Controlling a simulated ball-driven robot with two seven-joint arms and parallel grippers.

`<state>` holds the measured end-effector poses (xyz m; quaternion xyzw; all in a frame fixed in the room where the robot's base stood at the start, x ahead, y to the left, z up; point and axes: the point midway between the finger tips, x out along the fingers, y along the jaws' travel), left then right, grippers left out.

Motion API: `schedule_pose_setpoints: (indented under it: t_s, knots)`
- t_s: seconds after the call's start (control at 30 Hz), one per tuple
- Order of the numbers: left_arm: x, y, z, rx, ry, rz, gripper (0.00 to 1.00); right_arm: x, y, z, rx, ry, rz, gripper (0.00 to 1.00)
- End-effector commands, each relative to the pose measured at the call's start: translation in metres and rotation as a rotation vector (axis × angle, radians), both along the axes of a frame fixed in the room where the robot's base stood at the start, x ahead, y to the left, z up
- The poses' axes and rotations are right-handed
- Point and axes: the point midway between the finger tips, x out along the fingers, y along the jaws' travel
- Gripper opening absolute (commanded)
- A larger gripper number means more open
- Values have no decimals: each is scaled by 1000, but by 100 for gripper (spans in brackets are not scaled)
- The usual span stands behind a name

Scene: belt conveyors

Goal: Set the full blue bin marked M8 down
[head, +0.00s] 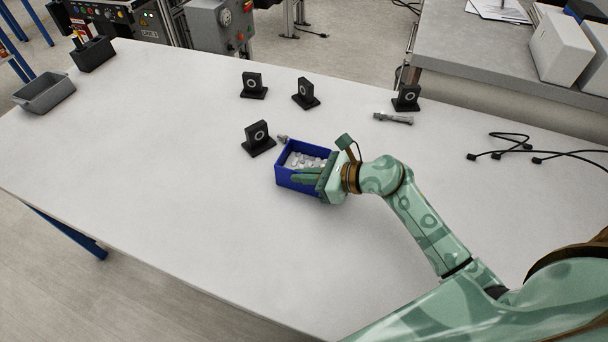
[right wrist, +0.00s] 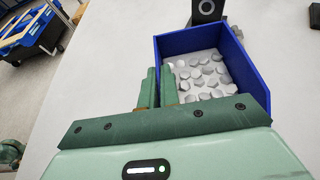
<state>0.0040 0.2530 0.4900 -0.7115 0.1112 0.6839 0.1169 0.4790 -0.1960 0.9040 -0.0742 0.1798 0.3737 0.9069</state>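The blue bin (head: 297,184) is at the middle of the white table in the head view, full of small pale hexagonal pieces. In the right wrist view the bin (right wrist: 243,62) shows its far and right walls and the pieces inside. No M8 marking is readable. My right gripper (head: 306,176) reaches in from the right. Its fingers (right wrist: 159,88) are close together, one on each side of the bin's left wall in the wrist view, so it is shut on that wall. The bin looks level. Any gap under it cannot be told. My left gripper is not in view.
Black stands (head: 258,138) with ring marks stand just behind the bin, and a small bolt-like part (head: 283,138) lies by its rear edge. A metal part (head: 393,118) and black cables (head: 513,146) lie to the right. The table's left and front areas are clear.

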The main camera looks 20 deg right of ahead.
Motion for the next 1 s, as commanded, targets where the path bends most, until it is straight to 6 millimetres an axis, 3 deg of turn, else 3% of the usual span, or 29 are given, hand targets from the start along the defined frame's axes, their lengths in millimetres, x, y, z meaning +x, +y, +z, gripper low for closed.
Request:
schedule_pose_setpoints:
  t_s: [0.17,0.2,0.27,0.63,1.0]
  knots:
    - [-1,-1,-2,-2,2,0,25,0,0,-2,-2,-3,0,0]
    - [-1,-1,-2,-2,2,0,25,0,0,-3,-2,0,-1,12]
    - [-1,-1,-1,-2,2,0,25,0,0,-2,-1,-1,-1,25]
    - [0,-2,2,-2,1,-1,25,-3,-4,3,-2,0,-1,25]
    - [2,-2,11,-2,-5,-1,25,-56,-56,33,-4,1,0,25]
